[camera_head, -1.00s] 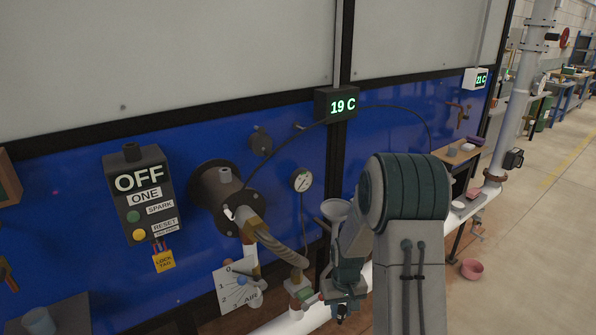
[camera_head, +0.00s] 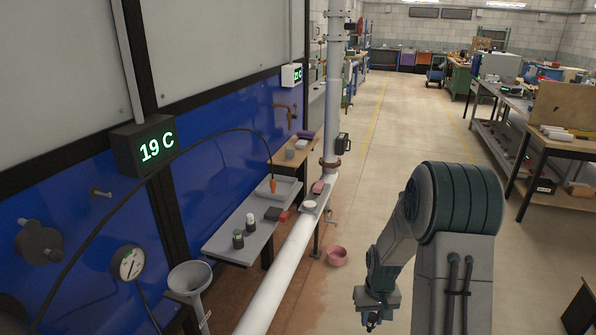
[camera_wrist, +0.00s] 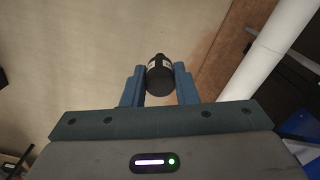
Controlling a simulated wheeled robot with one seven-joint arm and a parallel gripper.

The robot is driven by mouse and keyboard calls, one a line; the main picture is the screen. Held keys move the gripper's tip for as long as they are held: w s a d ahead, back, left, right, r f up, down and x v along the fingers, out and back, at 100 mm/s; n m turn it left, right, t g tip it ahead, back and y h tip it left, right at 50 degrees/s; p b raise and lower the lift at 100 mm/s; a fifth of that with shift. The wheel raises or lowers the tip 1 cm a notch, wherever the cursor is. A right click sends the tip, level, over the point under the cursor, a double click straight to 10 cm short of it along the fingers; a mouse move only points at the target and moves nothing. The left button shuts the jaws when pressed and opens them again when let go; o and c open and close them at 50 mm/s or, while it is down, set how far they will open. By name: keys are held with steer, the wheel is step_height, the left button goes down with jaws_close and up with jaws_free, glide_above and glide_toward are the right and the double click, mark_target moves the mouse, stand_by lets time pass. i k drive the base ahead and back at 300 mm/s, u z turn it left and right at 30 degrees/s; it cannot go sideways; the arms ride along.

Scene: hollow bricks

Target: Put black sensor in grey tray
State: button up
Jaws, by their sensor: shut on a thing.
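The black sensor (camera_wrist: 160,78) is a short dark cylinder with a pale label, held between the two blue fingers of my gripper (camera_wrist: 160,88) in the wrist view. In the head view my gripper (camera_head: 373,317) hangs low over the open floor, right of the white pipe; the sensor is hard to make out there. A shallow grey tray (camera_head: 286,188) lies on the far part of the grey bench by the blue wall, up and left of my gripper and well apart from it. A black cable with an orange tip hangs over the tray.
The grey bench (camera_head: 225,236) also carries two small jars (camera_head: 250,222) and a dark and red item (camera_head: 275,214). The white pipe (camera_head: 277,277) runs along the bench's front. A pink bowl (camera_head: 337,256) sits on the floor. The aisle is clear.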

mark_target(281, 184)
steer(key=z, duration=0.6)
steer(key=i, duration=2.55)
steer(key=u, duration=0.85)
steer(key=i, duration=0.9)
steer(key=u, duration=0.85)
